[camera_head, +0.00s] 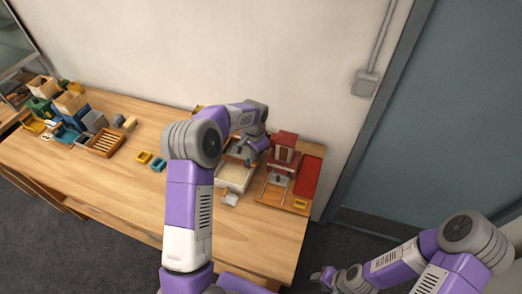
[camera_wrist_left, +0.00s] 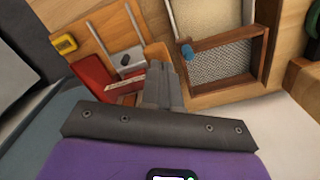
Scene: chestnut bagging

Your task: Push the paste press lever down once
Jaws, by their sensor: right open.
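The paste press (camera_head: 285,150) is a red block-like machine on a wooden base at the right end of the table. In the left wrist view its red body (camera_wrist_left: 92,78) is partly hidden behind my gripper, beside a metal bar and a small knob on the wooden board. I cannot clearly make out the lever. My left gripper (camera_head: 262,146) is beside the press's left side; in the left wrist view its fingers (camera_wrist_left: 160,72) are together, with a wooden-coloured part just beyond the tips. Contact is unclear. My right gripper (camera_head: 322,278) is open and empty, low and away from the table.
A framed mesh sieve (camera_wrist_left: 225,62) and pale tray (camera_head: 234,174) lie left of the press. A red tray (camera_head: 308,176) is at its right. A slatted wooden tray (camera_head: 106,143), bins and paper bags stand at the far left. The table's middle front is clear.

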